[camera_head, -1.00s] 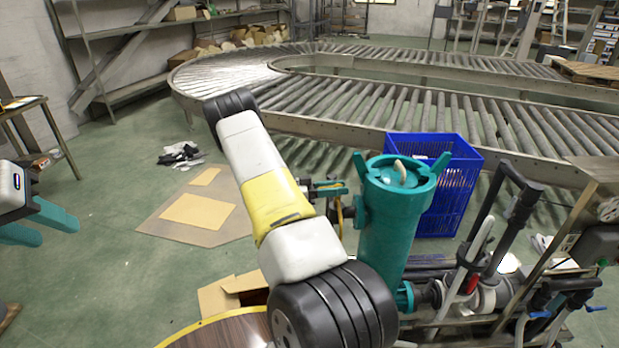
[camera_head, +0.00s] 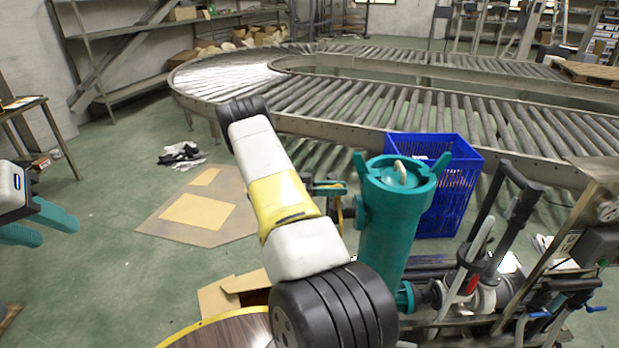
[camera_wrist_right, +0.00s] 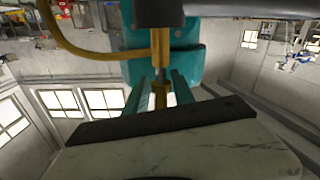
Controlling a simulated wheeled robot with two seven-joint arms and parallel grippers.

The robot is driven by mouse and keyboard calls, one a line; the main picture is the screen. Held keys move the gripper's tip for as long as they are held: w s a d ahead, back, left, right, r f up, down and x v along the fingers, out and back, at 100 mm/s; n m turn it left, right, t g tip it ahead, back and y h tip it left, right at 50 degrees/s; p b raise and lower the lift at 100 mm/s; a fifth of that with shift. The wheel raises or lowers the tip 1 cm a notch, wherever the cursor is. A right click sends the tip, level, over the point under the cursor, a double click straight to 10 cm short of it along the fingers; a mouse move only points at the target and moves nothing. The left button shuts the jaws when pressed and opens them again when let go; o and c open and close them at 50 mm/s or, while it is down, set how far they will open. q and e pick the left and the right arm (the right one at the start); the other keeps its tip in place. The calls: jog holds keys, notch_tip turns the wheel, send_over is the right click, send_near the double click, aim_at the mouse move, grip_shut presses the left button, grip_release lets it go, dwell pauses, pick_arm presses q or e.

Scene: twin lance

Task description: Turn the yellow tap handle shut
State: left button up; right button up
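The yellow tap handle (camera_wrist_right: 160,95) shows in the right wrist view as a narrow yellow piece below a dark and brass-coloured fitting. The teal fingers of my right gripper (camera_wrist_right: 161,84) stand on either side of it, with gaps visible, so the gripper looks open around it. In the head view my right arm hides most of this gripper; small teal and yellow parts (camera_head: 338,205) show between the arm and the tall teal canister (camera_head: 393,215). I cannot tell the handle's angle there. My left gripper (camera_head: 57,231) is open and empty at the far left.
A yellow hose (camera_wrist_right: 75,45) curves close by in the right wrist view. A blue crate (camera_head: 455,195) stands behind the canister, and pipes (camera_head: 480,265) lie to its right. A roller conveyor (camera_head: 380,105) runs behind. Flat cardboard (camera_head: 160,225) lies on open floor to the left.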

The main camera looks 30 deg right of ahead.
jog(key=shift+w, duration=0.1)
jog(key=v, duration=0.7)
jog(key=shift+a, duration=0.3)
jog(key=shift+w, duration=0.15)
